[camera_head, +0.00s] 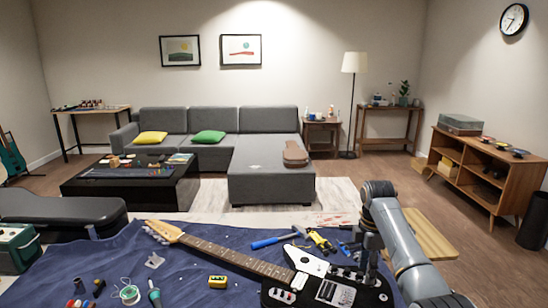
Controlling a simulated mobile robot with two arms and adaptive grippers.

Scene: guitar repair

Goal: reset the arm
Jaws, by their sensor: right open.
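My right arm comes in from the lower right and bends down over the table. My right gripper (369,268) points down above the body of a black electric guitar (335,290), near its right side. It is open, and I cannot tell whether its fingertips touch the guitar. The guitar lies on a blue cloth (190,290), with its neck running up to the left. My left gripper is not in view.
A blue-handled hammer (275,240) and pliers (321,241) lie behind the guitar. A black guitar case (65,209) is at the left.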

